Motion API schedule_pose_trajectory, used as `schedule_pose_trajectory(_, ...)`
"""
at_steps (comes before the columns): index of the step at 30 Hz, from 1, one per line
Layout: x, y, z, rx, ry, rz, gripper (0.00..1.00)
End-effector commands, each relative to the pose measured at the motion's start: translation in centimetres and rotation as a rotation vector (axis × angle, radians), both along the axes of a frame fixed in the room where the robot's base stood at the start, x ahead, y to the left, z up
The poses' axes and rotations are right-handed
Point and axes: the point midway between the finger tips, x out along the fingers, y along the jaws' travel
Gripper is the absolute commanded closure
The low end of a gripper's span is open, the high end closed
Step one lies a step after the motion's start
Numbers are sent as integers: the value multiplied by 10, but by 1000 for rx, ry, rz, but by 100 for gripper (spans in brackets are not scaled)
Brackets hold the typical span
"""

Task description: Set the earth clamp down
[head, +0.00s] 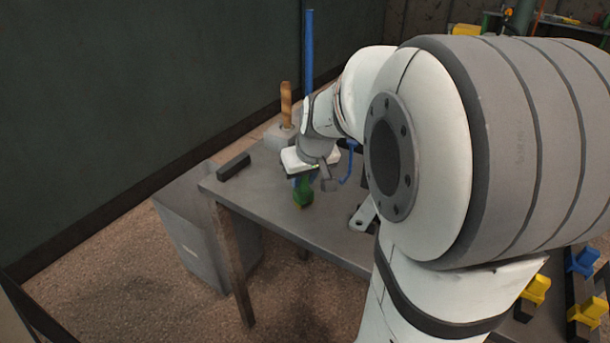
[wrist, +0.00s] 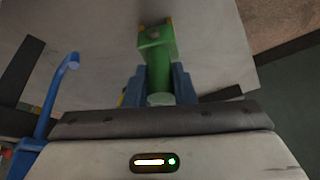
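The green earth clamp (head: 303,194) is at the near left part of the grey table (head: 265,205), below my gripper (head: 304,181). In the wrist view the green clamp (wrist: 158,68) points away from the camera between the two blue fingers of my gripper (wrist: 157,85). The fingers lie close against both sides of it, so my gripper looks shut on it. The clamp's lower end is at or just above the tabletop; I cannot tell whether it touches. My wrist hides its upper part in the head view.
A dark block (head: 234,166) lies near the table's left edge. A wooden handle (head: 286,105) stands behind my gripper beside a blue post (head: 309,50). A blue hook (head: 349,163) and a metal bracket (head: 363,215) are to the right. A grey bin (head: 195,235) stands left of the table.

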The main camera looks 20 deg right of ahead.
Motion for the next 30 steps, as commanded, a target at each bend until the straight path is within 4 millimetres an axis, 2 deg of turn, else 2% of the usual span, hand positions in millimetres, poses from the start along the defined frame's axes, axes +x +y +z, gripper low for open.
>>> schedule_pose_trajectory(1,0,0,-1,0,1,0,74)
schedule_pose_trajectory(8,0,0,-1,0,1,-1,55)
schedule_pose_trajectory(17,0,-1,3,-1,1,-1,55)
schedule_pose_trajectory(20,-4,-1,14,-1,-2,-3,55)
schedule_pose_trajectory(30,-33,-2,80,-2,-3,-3,55)
